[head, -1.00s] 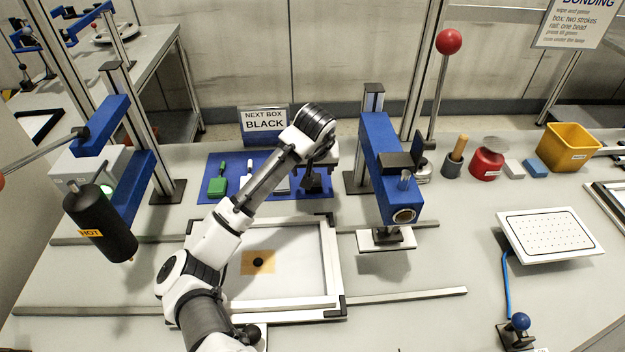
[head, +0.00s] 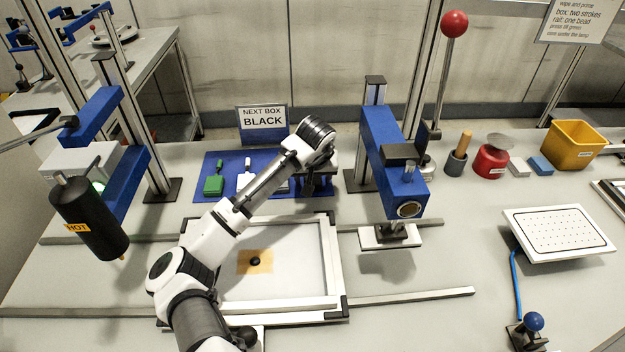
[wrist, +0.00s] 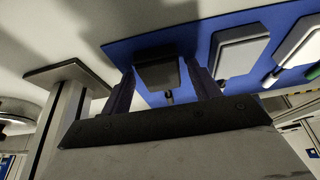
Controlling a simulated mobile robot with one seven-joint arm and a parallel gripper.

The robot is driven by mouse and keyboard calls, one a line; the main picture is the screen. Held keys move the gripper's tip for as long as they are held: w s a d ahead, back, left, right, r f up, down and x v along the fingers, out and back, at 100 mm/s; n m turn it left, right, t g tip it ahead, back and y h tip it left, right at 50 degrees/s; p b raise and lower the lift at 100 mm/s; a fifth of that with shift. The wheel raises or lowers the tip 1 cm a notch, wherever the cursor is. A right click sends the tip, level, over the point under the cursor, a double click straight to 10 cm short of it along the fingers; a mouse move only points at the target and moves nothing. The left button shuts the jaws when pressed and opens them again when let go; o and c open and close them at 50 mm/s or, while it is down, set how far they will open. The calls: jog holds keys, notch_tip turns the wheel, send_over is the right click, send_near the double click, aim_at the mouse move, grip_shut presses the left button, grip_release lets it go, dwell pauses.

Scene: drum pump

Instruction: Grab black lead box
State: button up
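The black lead box (wrist: 157,72) lies on the blue mat (head: 207,160) near its right end. In the wrist view it sits between my gripper's two dark fingers, with a narrow gap on each side. My gripper (head: 316,184) is open around it, low over the mat in the head view. There the wrist and fingers mostly hide the box. To its left on the mat are a grey box (head: 283,185), a white box (head: 246,180) and a green box (head: 213,184). A sign (head: 263,118) behind the mat reads "NEXT BOX BLACK".
A blue press (head: 385,150) on a metal post stands close to the right of my gripper. A white frame (head: 334,270) lies in front, under my arm. A black cylinder marked HOT (head: 90,220) hangs at the left. A red-knobbed lever (head: 454,24) rises behind the press.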

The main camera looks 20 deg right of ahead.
jog(key=c, duration=0.9)
jog(key=shift+o, duration=0.2)
